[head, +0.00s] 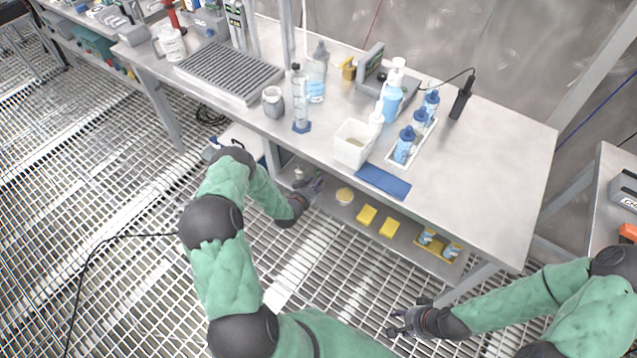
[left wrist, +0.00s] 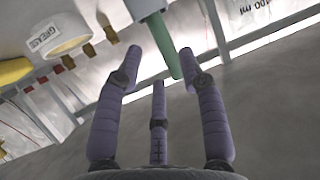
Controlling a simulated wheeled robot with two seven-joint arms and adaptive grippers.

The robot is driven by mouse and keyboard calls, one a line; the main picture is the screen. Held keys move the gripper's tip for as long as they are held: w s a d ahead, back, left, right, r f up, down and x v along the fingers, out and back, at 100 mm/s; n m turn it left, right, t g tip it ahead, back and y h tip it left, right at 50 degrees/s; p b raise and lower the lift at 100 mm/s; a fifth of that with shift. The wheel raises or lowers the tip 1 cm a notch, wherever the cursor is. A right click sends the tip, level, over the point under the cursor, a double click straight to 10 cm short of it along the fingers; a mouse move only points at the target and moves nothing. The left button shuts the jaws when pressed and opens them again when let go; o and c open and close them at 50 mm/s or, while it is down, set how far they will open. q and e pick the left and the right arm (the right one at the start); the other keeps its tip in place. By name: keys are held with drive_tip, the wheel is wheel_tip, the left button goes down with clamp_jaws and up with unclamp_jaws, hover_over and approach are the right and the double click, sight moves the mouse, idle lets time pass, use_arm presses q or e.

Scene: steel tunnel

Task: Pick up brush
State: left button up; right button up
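A green handle (left wrist: 165,45), which looks like the brush's, shows in the left wrist view. In the head view, my left gripper (head: 313,188) is at the lower shelf under the bench. I cannot make out the brush there. My right gripper (head: 405,322) is open and empty above the grating floor.
The bench top (head: 480,170) overhangs the lower shelf (head: 320,208). A grease tub (left wrist: 55,38) is left of the green handle in the wrist view. A blue mat (head: 383,181) lies at the bench's front edge.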

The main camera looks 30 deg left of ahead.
use_arm(q)
drive_tip(key=b+x, duration=0.2)
drive_tip(key=x, duration=0.2)
drive_tip(key=shift+w+a+r, duration=0.1)
drive_tip(key=shift+w, duration=0.15)
drive_tip(key=shift+w+a, duration=0.1)
drive_tip(key=shift+w, duration=0.2)
drive_tip(key=c, duration=0.8)
